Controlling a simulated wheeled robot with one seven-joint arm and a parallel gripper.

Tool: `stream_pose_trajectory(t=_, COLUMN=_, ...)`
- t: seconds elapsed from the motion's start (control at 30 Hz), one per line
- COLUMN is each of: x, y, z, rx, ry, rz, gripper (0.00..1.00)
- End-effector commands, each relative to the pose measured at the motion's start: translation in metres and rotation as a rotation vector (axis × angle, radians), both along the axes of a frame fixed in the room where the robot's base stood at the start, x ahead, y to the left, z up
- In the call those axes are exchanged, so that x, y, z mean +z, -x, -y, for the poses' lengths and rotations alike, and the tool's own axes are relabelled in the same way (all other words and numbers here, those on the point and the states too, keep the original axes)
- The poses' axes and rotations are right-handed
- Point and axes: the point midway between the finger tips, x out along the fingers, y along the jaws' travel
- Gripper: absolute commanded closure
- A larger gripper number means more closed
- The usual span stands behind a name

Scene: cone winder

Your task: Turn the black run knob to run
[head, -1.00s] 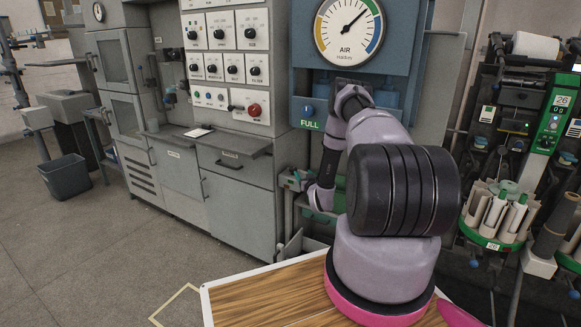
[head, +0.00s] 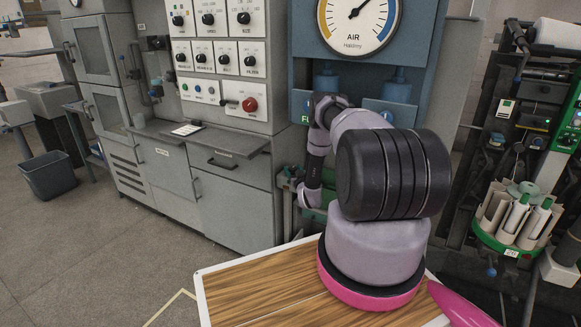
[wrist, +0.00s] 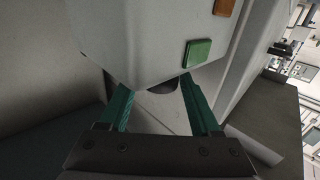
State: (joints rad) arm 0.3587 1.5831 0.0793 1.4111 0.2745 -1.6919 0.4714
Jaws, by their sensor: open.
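In the wrist view my gripper (wrist: 157,92) is open, its two green fingers apart. A light grey box (wrist: 140,40) fills the top of that view, just beyond the fingertips, with a green square button (wrist: 198,53) and an orange-brown one (wrist: 224,7). A dark rounded piece (wrist: 163,87) shows partly below the box's lower edge, between the fingers; I cannot tell if it is the run knob. No contact is visible. In the head view my arm hides the gripper. Several black knobs show on the white panels there, but their labels are too small to pick out run.
A grey cabinet (head: 232,217) with a narrow shelf stands at left centre, beside a red button (head: 250,104) on its panel. An air gauge (head: 358,20) is on the blue frame. The winder (head: 500,235) stands at right. A bin (head: 50,178) is at left; floor before the cabinet is clear.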

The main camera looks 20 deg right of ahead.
Motion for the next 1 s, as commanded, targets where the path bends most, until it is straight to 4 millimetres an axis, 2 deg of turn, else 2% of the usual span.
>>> stream_pose_trajectory(t=0.1, x=0.000, y=-0.019, z=0.001, rx=0.002, ry=0.001, rz=0.002, gripper=0.36)
stream_pose_trajectory(t=0.23, x=-0.001, y=-0.032, z=0.004, rx=0.000, ry=0.000, rz=-0.001, gripper=0.36)
stream_pose_trajectory(t=0.6, x=0.000, y=-0.039, z=0.005, rx=0.000, ry=-0.001, rz=-0.001, gripper=0.36)
stream_pose_trajectory(t=0.67, x=0.000, y=-0.039, z=0.005, rx=0.000, ry=-0.001, rz=-0.001, gripper=0.55)
stream_pose_trajectory(t=0.7, x=0.000, y=-0.038, z=0.005, rx=0.000, ry=-0.001, rz=-0.001, gripper=0.70)
stream_pose_trajectory(t=0.77, x=0.000, y=-0.038, z=0.005, rx=0.000, ry=0.000, rz=-0.001, gripper=0.93)
stream_pose_trajectory(t=0.8, x=0.000, y=-0.038, z=0.005, rx=0.000, ry=0.000, rz=-0.001, gripper=1.00)
stream_pose_trajectory(t=1.0, x=0.000, y=-0.038, z=0.005, rx=-0.014, ry=0.000, rz=-0.001, gripper=1.00)
